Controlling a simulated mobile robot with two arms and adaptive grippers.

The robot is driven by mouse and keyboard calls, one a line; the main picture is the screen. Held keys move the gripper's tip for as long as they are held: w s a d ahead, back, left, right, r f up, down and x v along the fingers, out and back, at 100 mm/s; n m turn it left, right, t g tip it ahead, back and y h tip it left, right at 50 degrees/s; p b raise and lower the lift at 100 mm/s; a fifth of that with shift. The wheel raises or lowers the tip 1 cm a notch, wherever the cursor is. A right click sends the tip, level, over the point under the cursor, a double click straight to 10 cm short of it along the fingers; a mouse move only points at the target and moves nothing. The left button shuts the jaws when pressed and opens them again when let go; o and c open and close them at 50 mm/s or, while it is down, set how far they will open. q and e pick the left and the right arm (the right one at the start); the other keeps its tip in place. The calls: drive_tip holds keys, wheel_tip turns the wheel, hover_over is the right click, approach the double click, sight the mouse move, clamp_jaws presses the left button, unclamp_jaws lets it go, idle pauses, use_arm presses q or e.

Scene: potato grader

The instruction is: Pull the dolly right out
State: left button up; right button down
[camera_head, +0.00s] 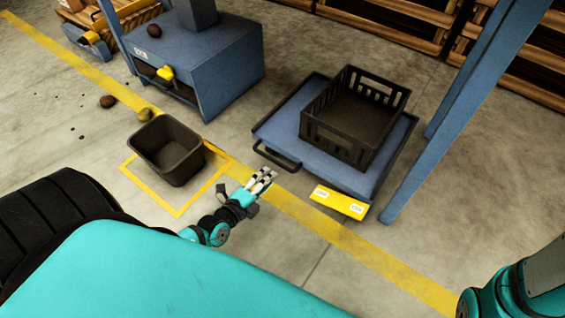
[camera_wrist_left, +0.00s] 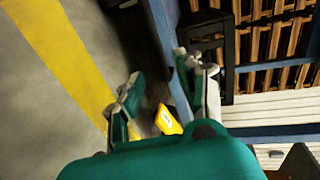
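The dolly (camera_head: 293,112) is a low blue platform with a dark rim, standing right of centre in the head view. Its black loop handle (camera_head: 277,158) sticks out on the near left side. A black slatted crate (camera_head: 330,138) stands on it. My left gripper (camera_head: 264,178) is just in front of the handle, on the near side, apart from it as far as I can see. In the left wrist view its two fingers (camera_wrist_left: 165,85) are spread with nothing held between them. The dolly's blue edge (camera_wrist_left: 163,35) runs behind the fingers. My right gripper is out of view.
A yellow label plate (camera_head: 339,201) is on the dolly's near side. A blue post (camera_head: 430,150) rises right of it. A dark bin (camera_head: 168,150) stands left in a yellow floor square. A blue machine (camera_head: 205,60) stands behind. The floor in front is clear.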

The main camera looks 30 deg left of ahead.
sight(282, 164)
use_arm(q)
drive_tip(key=b+x, duration=0.3)
drive_tip(key=x, duration=0.5)
drive_tip(key=shift+w+b, duration=0.25)
drive_tip(key=shift+b, duration=0.05)
clamp_jaws()
